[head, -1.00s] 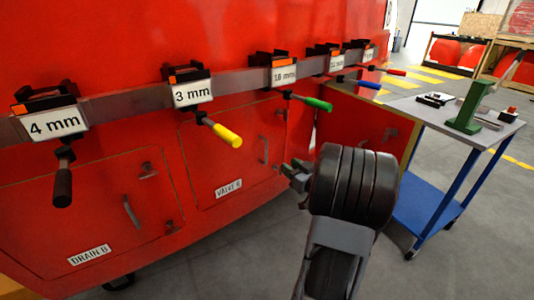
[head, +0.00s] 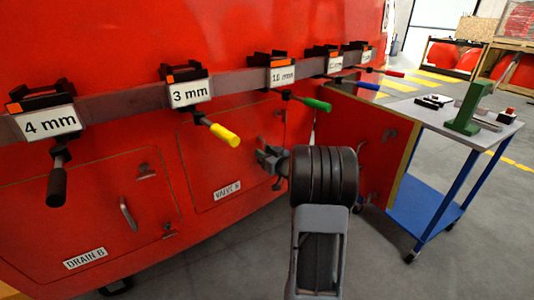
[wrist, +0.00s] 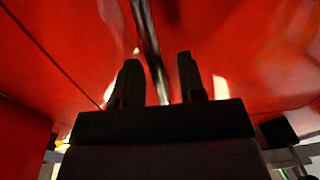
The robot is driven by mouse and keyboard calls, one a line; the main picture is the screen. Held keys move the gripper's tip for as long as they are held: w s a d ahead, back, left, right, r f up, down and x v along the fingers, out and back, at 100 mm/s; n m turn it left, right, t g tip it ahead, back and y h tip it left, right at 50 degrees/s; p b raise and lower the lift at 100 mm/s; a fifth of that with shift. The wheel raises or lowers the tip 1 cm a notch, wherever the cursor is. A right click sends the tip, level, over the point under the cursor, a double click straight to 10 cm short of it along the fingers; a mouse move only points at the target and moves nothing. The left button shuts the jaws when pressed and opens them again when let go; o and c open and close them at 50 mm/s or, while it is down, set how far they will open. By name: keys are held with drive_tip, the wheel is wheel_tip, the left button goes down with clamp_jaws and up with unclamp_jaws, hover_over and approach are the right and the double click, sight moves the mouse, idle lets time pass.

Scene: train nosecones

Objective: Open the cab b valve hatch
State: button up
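The cab b valve hatch (head: 208,160) is a red panel labelled VALVE B, and it looks closed in the head view. My gripper (head: 264,157) is in front of its right part and hides most of the hatch handle there. In the wrist view the metal handle (wrist: 148,40) runs between the two dark fingers of my gripper (wrist: 159,78). The fingers are apart, with a gap showing on both sides of the bar. I cannot tell whether either finger touches it.
The DRAIN B hatch (head: 95,210) looks closed at the left. An open red door (head: 345,140) stands out at the right, beside a blue trolley (head: 425,205). Clamps with coloured handles, such as the yellow handle (head: 224,134), hang above the hatches.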

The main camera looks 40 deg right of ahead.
clamp_jaws()
idle(0.4)
